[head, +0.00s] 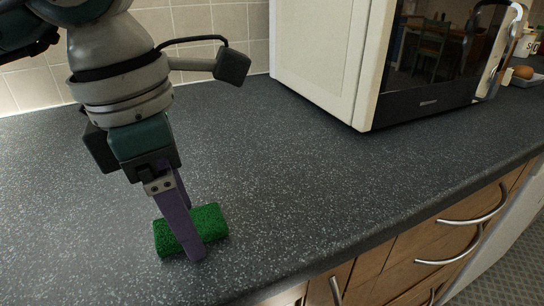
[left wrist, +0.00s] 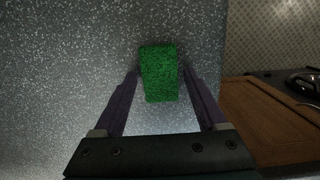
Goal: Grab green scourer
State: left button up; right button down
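The green scourer (head: 209,222) lies flat on the dark speckled countertop, near its front edge. My left gripper (head: 192,232) reaches down over it, with one finger in front of the scourer and the other behind it. In the left wrist view the scourer (left wrist: 159,73) sits between the tips of the left gripper (left wrist: 162,74). The fingers are apart, with a narrow gap on each side of the scourer. The finger in front hides part of the scourer in the head view. My right gripper is in neither view.
A white microwave (head: 335,60) with a dark door stands at the back right of the countertop (head: 290,170). Wooden drawers with metal handles (head: 447,245) are below the front edge. A tiled wall (head: 215,20) is behind. The counter around the scourer is clear.

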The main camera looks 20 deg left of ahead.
pick_arm(q)
jog(key=c, duration=1.1)
